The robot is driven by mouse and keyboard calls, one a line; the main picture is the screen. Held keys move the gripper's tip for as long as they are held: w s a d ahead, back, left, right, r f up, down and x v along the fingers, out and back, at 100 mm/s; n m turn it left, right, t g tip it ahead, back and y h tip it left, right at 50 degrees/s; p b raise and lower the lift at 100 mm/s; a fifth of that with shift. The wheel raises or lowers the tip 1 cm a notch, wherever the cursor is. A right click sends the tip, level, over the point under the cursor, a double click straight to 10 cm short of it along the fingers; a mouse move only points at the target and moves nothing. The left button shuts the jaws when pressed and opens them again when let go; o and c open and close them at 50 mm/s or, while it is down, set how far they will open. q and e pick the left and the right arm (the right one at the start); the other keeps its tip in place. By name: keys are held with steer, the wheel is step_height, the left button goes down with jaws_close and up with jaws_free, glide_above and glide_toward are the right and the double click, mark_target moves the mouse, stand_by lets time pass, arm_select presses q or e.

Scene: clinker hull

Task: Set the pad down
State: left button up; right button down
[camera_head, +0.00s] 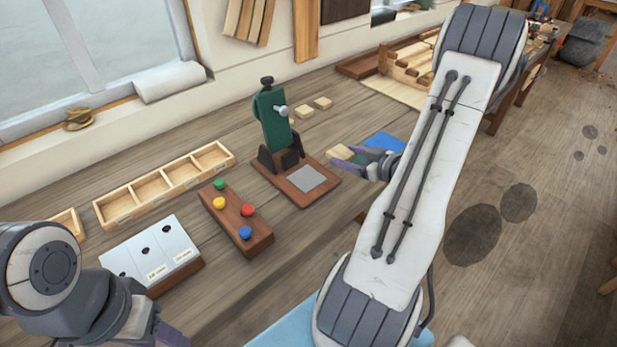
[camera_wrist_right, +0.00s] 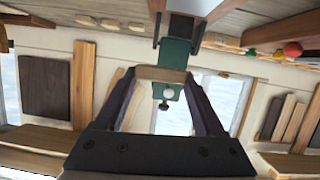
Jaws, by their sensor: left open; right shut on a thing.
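My right gripper (camera_head: 358,162) is over the bench, to the right of the green-levered press. It is shut on a small tan block-like pad (camera_head: 341,152). In the right wrist view the pad (camera_wrist_right: 160,74) sits crosswise between the two fingertips (camera_wrist_right: 162,85). A blue mat (camera_head: 384,141) lies on the bench just behind the gripper, partly hidden by my arm. I cannot tell whether the pad touches anything below. My left gripper (camera_head: 168,332) is open at the lower left, away from the pad, and only partly in view.
The green press (camera_head: 272,118) stands on a wooden base with a grey plate (camera_head: 307,179). A button board (camera_head: 236,215), a divided tray (camera_head: 165,185) and a white panel (camera_head: 150,252) lie to the left. Tan blocks (camera_head: 313,107) lie behind the press. A slotted wooden rack (camera_head: 408,62) is at the back.

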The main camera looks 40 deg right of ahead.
steer(key=p, duration=0.2)
glide_above(312, 182)
step_height(312, 182, down, 6)
steer(key=shift+a+f, duration=0.1)
step_height(312, 182, down, 4)
steer(key=shift+r+p, duration=0.25)
steer(key=shift+p, duration=0.45)
steer(key=shift+f, duration=0.1)
steer(key=shift+f, duration=0.1)
steer(key=shift+f+b, duration=0.55)
steer(key=shift+b, duration=0.15)
jaws_free()
steer(key=shift+r, duration=0.1)
